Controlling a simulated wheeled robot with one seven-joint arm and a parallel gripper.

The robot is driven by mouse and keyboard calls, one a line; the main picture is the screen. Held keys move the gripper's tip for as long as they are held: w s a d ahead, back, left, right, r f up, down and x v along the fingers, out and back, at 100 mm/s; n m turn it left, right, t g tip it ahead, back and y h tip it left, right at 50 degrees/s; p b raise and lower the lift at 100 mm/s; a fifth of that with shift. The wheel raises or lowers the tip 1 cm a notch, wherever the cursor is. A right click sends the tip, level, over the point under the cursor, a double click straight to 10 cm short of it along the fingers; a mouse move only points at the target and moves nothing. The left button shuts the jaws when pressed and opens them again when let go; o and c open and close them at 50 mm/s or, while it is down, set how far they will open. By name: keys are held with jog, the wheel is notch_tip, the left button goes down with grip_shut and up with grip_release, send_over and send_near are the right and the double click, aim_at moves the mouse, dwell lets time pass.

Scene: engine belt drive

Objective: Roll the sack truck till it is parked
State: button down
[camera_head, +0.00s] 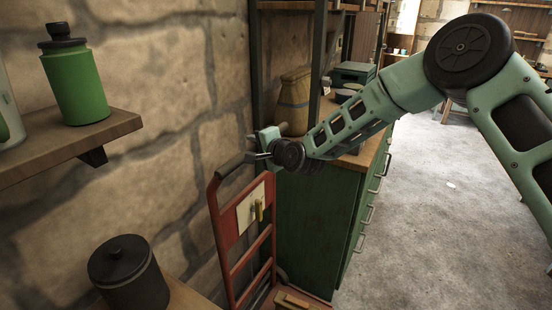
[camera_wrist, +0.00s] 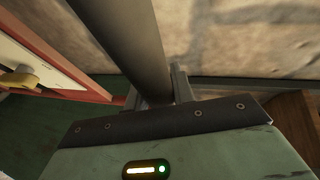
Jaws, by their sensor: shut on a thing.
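The red sack truck (camera_head: 229,228) stands upright beside the stone wall, close to the left end of the green cabinet. A pale plate with a yellow part (camera_head: 258,210) is on its frame. Its dark handle (camera_head: 237,163) is at the top. My gripper (camera_head: 256,155) is at that handle, seen from the side and small in the head view. In the wrist view the handle (camera_wrist: 128,45) runs between the two fingers of my gripper (camera_wrist: 158,88), which is shut on it. The truck's wheels are mostly hidden at the lower edge of the head view.
A green cabinet (camera_head: 312,235) with a wooden top stands right behind the truck. A wooden shelf (camera_head: 60,143) with a green canister (camera_head: 74,85) juts out at left. A dark lidded pot (camera_head: 129,275) stands at lower left. Grey floor (camera_head: 430,210) is open at right.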

jog(key=w+a, duration=0.1)
jog(key=w+a+b, duration=0.1)
jog(key=shift+a+r, duration=0.35)
jog(key=shift+s+a, duration=0.1)
jog(key=shift+a, duration=0.15)
jog(key=c, duration=1.4)
grip_release()
jog(key=shift+a, duration=0.15)
jog(key=shift+o, duration=1.1)
jog(key=shift+a+f, duration=0.15)
jog(key=shift+a, duration=0.05)
jog(key=b+v, duration=0.2)
jog(key=v, duration=1.5)
jog(key=shift+d+b, duration=0.25)
jog(key=shift+b, duration=0.05)
jog(key=shift+f, duration=0.15)
